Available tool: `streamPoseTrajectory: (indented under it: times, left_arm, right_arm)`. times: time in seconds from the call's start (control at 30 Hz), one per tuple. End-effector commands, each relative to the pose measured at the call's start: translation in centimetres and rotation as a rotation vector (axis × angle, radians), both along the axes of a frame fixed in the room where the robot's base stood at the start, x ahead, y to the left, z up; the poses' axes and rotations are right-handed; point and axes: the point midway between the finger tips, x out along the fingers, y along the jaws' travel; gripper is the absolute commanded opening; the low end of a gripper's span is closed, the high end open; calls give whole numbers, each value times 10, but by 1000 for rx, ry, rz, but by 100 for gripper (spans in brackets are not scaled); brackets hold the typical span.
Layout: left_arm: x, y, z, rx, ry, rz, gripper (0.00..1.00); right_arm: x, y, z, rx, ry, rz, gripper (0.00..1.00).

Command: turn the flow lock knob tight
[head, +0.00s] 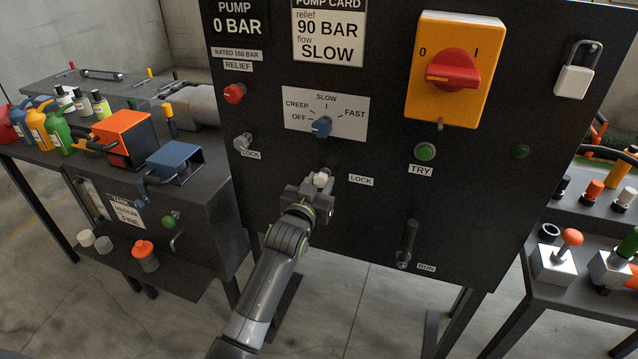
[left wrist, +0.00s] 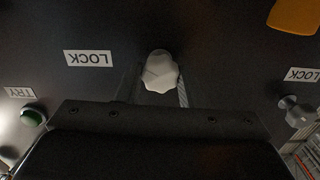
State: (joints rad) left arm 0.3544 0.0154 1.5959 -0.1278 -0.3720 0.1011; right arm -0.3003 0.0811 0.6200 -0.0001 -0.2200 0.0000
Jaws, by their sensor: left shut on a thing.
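The flow lock knob (head: 322,178) is a pale, lobed knob on the black panel, below the blue flow selector (head: 321,128) and left of its LOCK label (head: 361,180). In the left wrist view the knob (left wrist: 160,70) shows between the two fingers of my left gripper (left wrist: 157,92). My left gripper (head: 316,189) reaches up from below and is shut on the knob. The fingers partly hide the knob's lower part. How far the knob is turned cannot be told. My right gripper is in neither view.
A grey relief lock knob (head: 243,141) and a red relief knob (head: 233,93) are to the left. A green TRY button (head: 424,152) and a dark RUN lever (head: 407,243) are to the right. A yellow switch plate (head: 481,105) with a red handle sits above.

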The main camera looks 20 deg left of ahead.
Motion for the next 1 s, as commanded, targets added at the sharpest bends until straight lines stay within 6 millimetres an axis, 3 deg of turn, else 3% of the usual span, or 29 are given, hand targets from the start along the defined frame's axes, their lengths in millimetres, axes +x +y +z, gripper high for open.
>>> streamPoseTrajectory:
  times: [0.27,1.0]
  left_arm:
    - [0,0,0,-149,6,0,11]
    - [0,1,-1,-840,31,1,11]
  right_arm:
    - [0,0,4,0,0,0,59]
    - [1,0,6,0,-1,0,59]
